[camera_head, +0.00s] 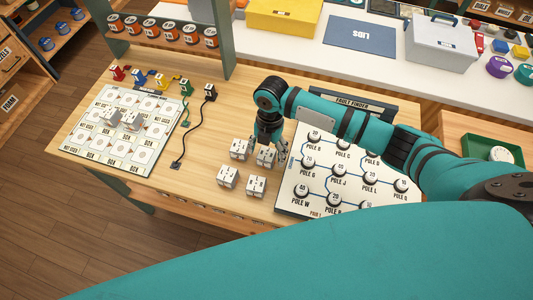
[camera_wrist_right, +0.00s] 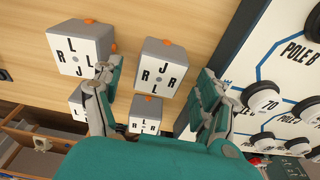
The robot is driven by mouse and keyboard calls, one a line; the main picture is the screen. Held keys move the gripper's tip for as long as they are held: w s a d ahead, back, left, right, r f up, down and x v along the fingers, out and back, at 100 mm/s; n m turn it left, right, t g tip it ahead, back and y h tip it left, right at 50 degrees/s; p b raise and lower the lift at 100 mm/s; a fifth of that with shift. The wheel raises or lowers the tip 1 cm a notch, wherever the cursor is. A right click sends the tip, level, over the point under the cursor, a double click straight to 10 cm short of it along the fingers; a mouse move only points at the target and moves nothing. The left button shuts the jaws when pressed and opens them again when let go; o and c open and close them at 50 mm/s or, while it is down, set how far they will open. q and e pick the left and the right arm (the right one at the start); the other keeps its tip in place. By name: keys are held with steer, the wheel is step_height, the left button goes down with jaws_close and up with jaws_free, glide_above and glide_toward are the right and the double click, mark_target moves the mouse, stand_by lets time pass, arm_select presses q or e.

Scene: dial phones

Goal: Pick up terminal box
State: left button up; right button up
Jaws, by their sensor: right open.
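Several white terminal boxes with black letters stand on the wooden table. One terminal box (camera_head: 266,157) is under my right gripper (camera_head: 268,142), which points down with its fingers apart. In the right wrist view, a box lettered J, R, R, L (camera_wrist_right: 160,72) shows between the open fingers of my right gripper (camera_wrist_right: 158,72); I cannot tell if they touch it. A second box (camera_wrist_right: 80,46) is at upper left, and two more are partly hidden by the gripper. Other loose boxes are left and in front (camera_head: 228,176). My left gripper is out of view.
A white board with round dials (camera_head: 300,190) lies close to the right of the boxes. A printed card with box squares (camera_head: 85,145) lies at left and holds two white boxes. A black cord (camera_head: 182,140) lies between the card and the loose boxes.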

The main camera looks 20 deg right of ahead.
steer(key=shift+f, duration=0.5)
steer(key=shift+a+f, duration=0.1)
steer(key=shift+f, duration=0.2)
steer(key=c, duration=1.3)
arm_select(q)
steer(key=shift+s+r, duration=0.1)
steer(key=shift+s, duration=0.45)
